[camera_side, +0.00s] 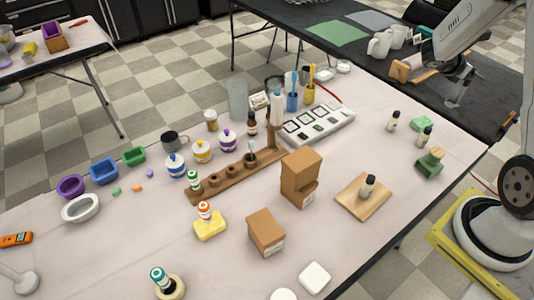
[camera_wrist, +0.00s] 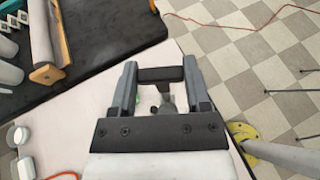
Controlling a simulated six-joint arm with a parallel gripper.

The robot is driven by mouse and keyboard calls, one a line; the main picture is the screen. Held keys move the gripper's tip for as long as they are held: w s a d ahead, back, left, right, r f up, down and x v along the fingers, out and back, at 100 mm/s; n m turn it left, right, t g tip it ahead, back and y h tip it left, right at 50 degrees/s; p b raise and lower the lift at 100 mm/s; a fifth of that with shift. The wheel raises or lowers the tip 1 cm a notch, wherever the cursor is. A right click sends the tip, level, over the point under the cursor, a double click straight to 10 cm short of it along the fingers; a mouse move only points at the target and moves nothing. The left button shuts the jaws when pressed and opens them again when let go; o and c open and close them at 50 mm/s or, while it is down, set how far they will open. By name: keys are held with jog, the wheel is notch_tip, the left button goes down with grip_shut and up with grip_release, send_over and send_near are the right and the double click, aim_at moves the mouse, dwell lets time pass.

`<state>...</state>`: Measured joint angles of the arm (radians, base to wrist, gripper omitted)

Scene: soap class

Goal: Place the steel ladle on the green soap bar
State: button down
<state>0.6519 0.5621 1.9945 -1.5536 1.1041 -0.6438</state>
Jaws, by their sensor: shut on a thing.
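The green soap bar (camera_side: 420,124) lies near the right end of the pale table, beside two small dark-capped bottles. My gripper (camera_wrist: 160,78) is shut on a dark bar-like thing (camera_wrist: 160,74) that spans its fingers. I cannot tell whether this is the steel ladle. A grey shape shows just past the bar in the wrist view, too small to name. In the side view my arm is at the upper right, and the fingertips are not clear. A grey round piece with a stem (camera_side: 25,282) lies at the lower left edge and may be a ladle.
A green-based wooden-topped thing (camera_side: 430,166) stands below the soap. A bottle stands on a wooden board (camera_side: 352,202). Cardboard boxes (camera_side: 302,172) and a wooden rack (camera_side: 235,176) fill the middle. A black table (camera_side: 375,72) adjoins behind. Some tabletop right of the board is bare.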

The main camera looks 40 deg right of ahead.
aim_at(460, 92)
notch_tip(460, 92, down, 6)
jog(key=shift+f, duration=0.25)
jog(key=w+d+f, duration=0.9)
jog(key=d, duration=0.1)
jog(key=shift+w+f, duration=0.15)
jog(key=shift+f, duration=0.1)
dwell(0.6)
jog(key=shift+f, duration=0.1)
jog(key=shift+w+d+f, duration=0.1)
jog(key=shift+w+f, duration=0.05)
jog(key=shift+f, duration=1.5)
jog(key=shift+f, duration=0.1)
